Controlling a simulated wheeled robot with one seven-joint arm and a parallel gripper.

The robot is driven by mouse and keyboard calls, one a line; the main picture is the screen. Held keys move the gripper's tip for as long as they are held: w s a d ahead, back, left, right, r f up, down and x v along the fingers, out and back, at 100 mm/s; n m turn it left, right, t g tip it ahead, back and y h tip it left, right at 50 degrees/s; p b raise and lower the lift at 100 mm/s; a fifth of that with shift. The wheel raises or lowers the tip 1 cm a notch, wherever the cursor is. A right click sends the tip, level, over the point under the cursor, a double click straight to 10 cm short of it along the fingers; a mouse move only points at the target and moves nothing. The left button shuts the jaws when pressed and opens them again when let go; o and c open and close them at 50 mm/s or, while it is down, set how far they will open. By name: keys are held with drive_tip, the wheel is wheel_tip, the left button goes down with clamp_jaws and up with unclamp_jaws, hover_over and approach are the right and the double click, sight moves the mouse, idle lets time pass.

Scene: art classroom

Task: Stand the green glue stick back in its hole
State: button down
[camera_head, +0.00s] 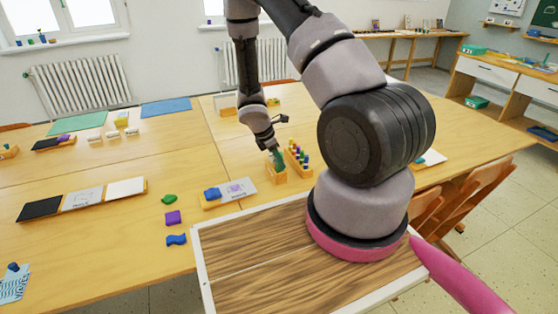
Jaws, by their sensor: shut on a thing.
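My gripper (274,149) is near the middle of the table, pointing down. It is shut on the green glue stick (277,160), which is roughly upright. The stick is at a small wooden holder (276,176), over or partly in its top; I cannot tell how deep it is. The holes of this holder are too small to make out, and the gripper covers part of the stick.
A wooden rack (299,160) with several coloured pieces stands just right of the holder. A board with a blue piece (228,193) lies to the left. Loose green (169,199), purple (173,218) and blue (176,239) shapes lie at the front left. The table between them is clear.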

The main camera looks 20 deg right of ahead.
drive_tip(key=shift+f, duration=0.3)
idle(0.5)
drive_tip(key=c, duration=0.5)
unclamp_jaws()
drive_tip(key=shift+o, duration=1.1)
drive_tip(key=shift+r, duration=3)
drive_tip(key=shift+r, duration=0.1)
